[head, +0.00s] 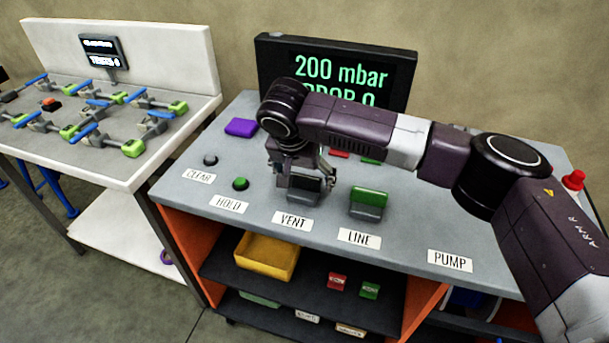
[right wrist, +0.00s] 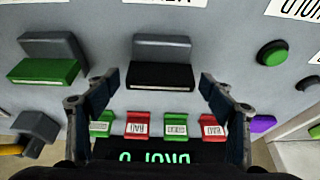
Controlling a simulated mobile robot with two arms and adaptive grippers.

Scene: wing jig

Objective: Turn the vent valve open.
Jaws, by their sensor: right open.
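The vent valve (head: 305,190) is a dark block behind the VENT label (head: 292,221). In the right wrist view the vent valve (right wrist: 160,75) has a black flat front part and a grey upright back, between my fingers. My right gripper (head: 298,172) is above the vent valve, pointing down. Its fingers are apart in the right wrist view (right wrist: 158,90), one on each side of the valve with a gap, and nothing is held. I cannot tell the exact height of the fingertips above the panel. My left gripper does not show.
The green line valve (head: 369,202) stands just right of the vent valve. The green hold button (head: 240,184) and grey clear button (head: 210,160) are left. A display (head: 340,62) reading 200 mbar stands behind. Red and green tags (right wrist: 138,124) lie near it. A purple block (head: 241,127) sits at the back left.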

